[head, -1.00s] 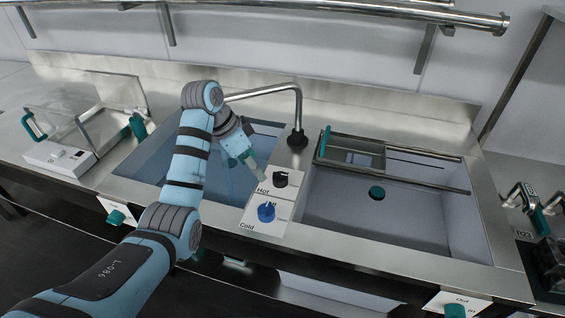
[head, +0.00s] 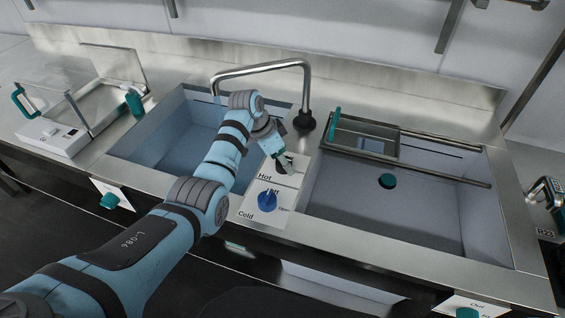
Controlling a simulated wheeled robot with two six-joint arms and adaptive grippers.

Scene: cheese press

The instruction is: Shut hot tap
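The black hot tap knob (head: 289,166) sits on a white panel marked "Hot" (head: 278,179) between the two sinks. The blue cold knob (head: 267,200) is nearer me on the panel marked "Cold". The curved metal faucet (head: 262,67) stands behind them, its spout reaching over the left sink. My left gripper (head: 283,160) is at the hot knob, coming from the upper left, and partly covers it. Its fingers are small and overlap the knob, so I cannot tell whether they touch or grip it. My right gripper is not in view.
The left sink (head: 150,150) lies under my arm. The right sink (head: 400,215) holds a rack (head: 362,140) and a teal plug (head: 387,181). A clear-lidded machine (head: 55,135) stands at left. Teal valve knobs (head: 109,201) are on the front.

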